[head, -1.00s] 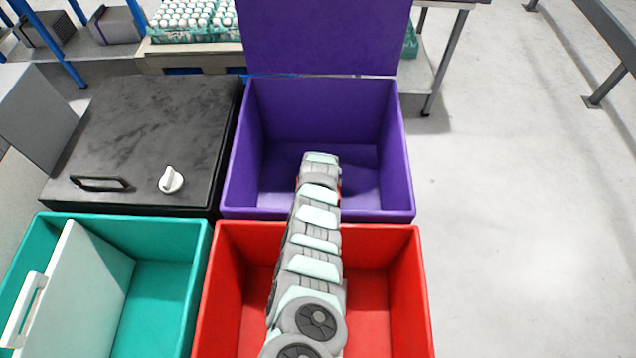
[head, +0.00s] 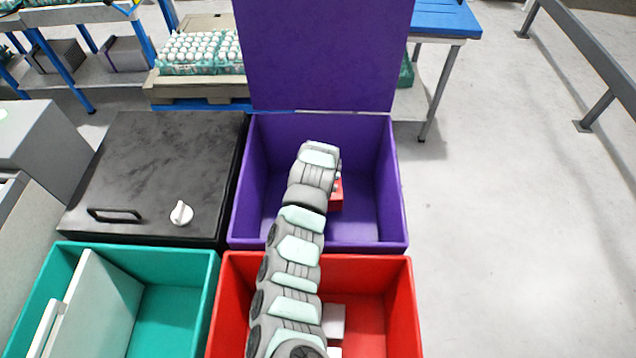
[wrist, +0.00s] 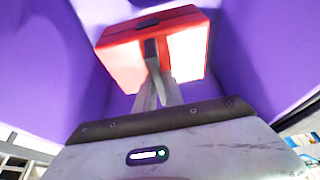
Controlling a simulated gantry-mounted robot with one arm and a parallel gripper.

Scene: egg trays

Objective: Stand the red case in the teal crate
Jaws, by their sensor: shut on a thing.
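The red case (wrist: 150,45) fills the upper middle of the wrist view, with purple walls around it. My gripper (wrist: 152,55) is shut on the case near its dark handle or latch. In the head view a small part of the red case (head: 336,194) shows beside the end of my arm, inside the purple crate (head: 400,190). My arm hides the rest of it and the gripper there. The teal crate (head: 208,285) stands at the lower left, open, with a pale panel (head: 100,300) leaning or standing inside it.
The purple crate's lid (head: 325,50) stands upright at the back. A black box (head: 150,170) with a handle and white knob lies behind the teal crate. My arm passes over the red crate (head: 400,290), which holds white blocks (head: 333,320).

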